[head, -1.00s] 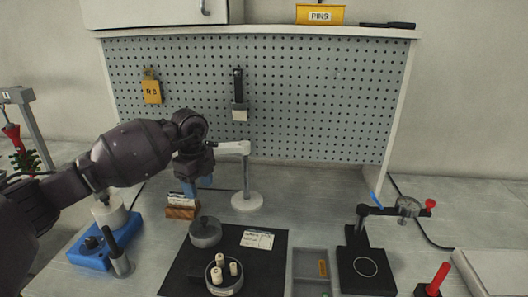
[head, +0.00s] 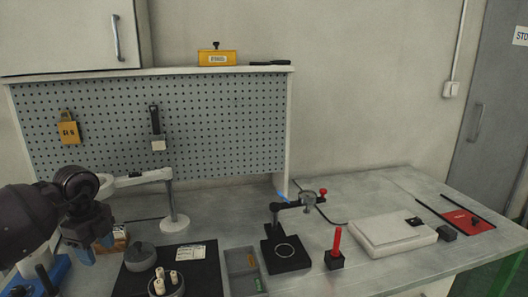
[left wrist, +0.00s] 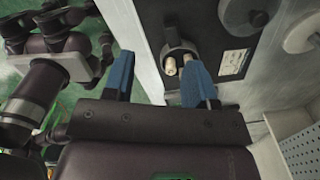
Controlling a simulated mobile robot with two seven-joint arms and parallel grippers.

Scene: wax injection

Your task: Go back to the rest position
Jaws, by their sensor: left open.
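My left gripper (head: 95,250) is at the left of the head view, its blue fingers pointing down over the left end of the bench. It is open, with nothing between the fingers. In the left wrist view its two blue fingers (left wrist: 160,82) stand wide apart, with the bench's pale edge between them. The round dish with several white cylinders (head: 167,284) lies to the right of the gripper in the head view, apart from it. The dish also shows beyond the fingers in the left wrist view (left wrist: 177,50). My right gripper is not in view.
A black mat (head: 208,262) bears a grey lidded pot (head: 140,257) and a label. A lamp stand (head: 174,222) rises behind the gripper. A grey tray (head: 235,262), a black gauge stand (head: 286,254), a red-handled tool (head: 336,248) and a white case (head: 392,235) stand further right.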

